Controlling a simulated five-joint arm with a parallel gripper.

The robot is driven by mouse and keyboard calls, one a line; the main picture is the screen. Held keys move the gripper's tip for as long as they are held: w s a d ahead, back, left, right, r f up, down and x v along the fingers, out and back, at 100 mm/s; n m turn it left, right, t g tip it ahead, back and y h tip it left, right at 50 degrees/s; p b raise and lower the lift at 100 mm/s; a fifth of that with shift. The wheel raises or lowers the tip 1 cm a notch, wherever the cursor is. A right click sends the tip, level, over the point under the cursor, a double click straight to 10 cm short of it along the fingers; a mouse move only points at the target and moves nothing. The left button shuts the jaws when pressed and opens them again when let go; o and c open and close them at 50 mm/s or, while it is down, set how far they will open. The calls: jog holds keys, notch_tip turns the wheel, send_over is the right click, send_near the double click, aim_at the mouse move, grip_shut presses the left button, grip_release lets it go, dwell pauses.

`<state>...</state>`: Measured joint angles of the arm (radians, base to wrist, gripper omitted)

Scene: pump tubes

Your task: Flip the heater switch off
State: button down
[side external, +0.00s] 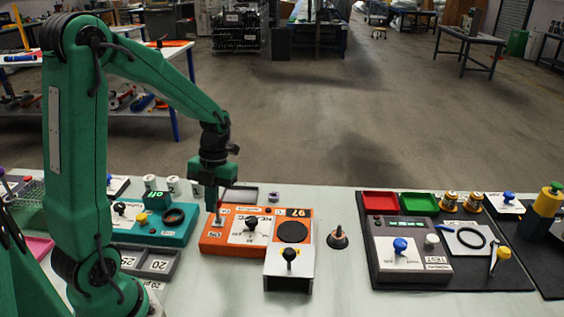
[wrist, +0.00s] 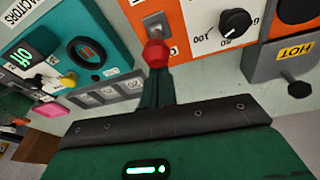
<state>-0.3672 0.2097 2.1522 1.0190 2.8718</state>
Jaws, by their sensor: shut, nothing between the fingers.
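The orange heater box (side external: 215,243) stands on the table below my gripper, with a black dial knob (side external: 251,223) on its white face. The heater switch (wrist: 153,24) is a small grey plate with a lever at the left of the box. A red tip (wrist: 156,53) shows in line with the lever, toward my gripper. My gripper (side external: 212,204) points down, shut and empty, just above the switch. In the wrist view its dark green fingers (wrist: 157,88) end right at the red tip. I cannot tell whether they touch it, and the switch's on or off position is unclear.
A teal box (wrist: 75,45) with a green display and a black ring is on the left. Grey bins (side external: 157,264) sit before it. A grey box marked HOT (wrist: 283,65) adjoins the heater's right. Bare table lies around the black cone (side external: 338,240).

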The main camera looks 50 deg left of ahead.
jog(key=shift+w+a, duration=0.1)
jog(key=shift+w+a+r, duration=0.1)
jog(key=shift+w+a, duration=0.65)
jog(key=shift+a, duration=0.05)
jog(key=shift+w+a, duration=0.6)
jog(key=shift+w, duration=0.05)
jog(key=shift+s, duration=0.1)
jog(key=shift+s+d+r, duration=0.8)
jog(key=shift+s+d, duration=0.55)
jog(key=shift+s, duration=0.5)
jog(key=w+a+r, duration=0.4)
jog(key=w+r, duration=0.1)
jog(key=r, duration=0.2)
jog(key=shift+a+r, duration=0.15)
jog(key=shift+a, duration=0.05)
jog(key=shift+d, duration=0.1)
